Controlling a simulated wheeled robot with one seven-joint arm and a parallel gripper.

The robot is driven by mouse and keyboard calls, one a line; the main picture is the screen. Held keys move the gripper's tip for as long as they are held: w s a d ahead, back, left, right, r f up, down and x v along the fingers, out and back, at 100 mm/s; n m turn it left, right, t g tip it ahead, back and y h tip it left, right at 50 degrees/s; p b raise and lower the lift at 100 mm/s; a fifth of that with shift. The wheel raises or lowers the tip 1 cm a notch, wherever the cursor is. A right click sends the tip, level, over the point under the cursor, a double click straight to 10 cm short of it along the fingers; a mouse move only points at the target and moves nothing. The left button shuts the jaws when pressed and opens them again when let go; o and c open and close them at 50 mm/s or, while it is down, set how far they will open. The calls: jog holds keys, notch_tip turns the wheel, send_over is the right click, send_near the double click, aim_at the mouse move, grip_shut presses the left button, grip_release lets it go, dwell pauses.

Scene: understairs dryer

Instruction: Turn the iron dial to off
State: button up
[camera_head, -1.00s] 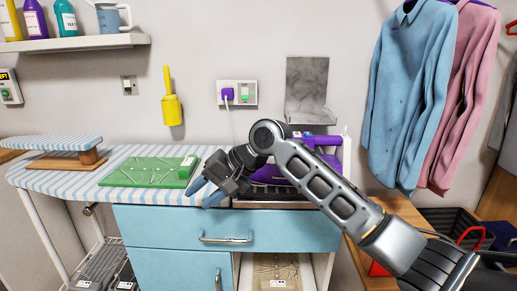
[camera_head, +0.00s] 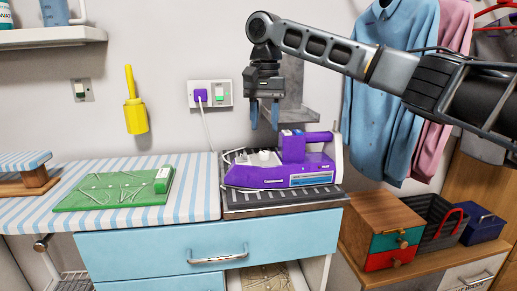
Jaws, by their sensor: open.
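A purple iron (camera_head: 275,178) rests on a dark ribbed stand (camera_head: 285,198) at the right end of the counter. A pale knob, which looks like the iron dial (camera_head: 264,155), sits on top of the iron's left part. The dial's marking is too small to read. My gripper (camera_head: 264,115) points down above the iron, with its two blue fingers apart and nothing between them. The fingertips are above the dial and clear of the iron.
A cord runs from the iron to a wall socket (camera_head: 211,94) with a purple plug. A green board (camera_head: 112,190) lies on the striped ironing surface (camera_head: 195,190). A grey metal wall bracket (camera_head: 295,90) stands behind my gripper. Shirts (camera_head: 385,90) hang at the right.

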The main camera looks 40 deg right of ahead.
aim_at(264, 152)
notch_tip(264, 152, down, 7)
jog(key=shift+f+b, duration=0.15)
jog(key=shift+b, duration=0.4)
jog(key=c, duration=0.7)
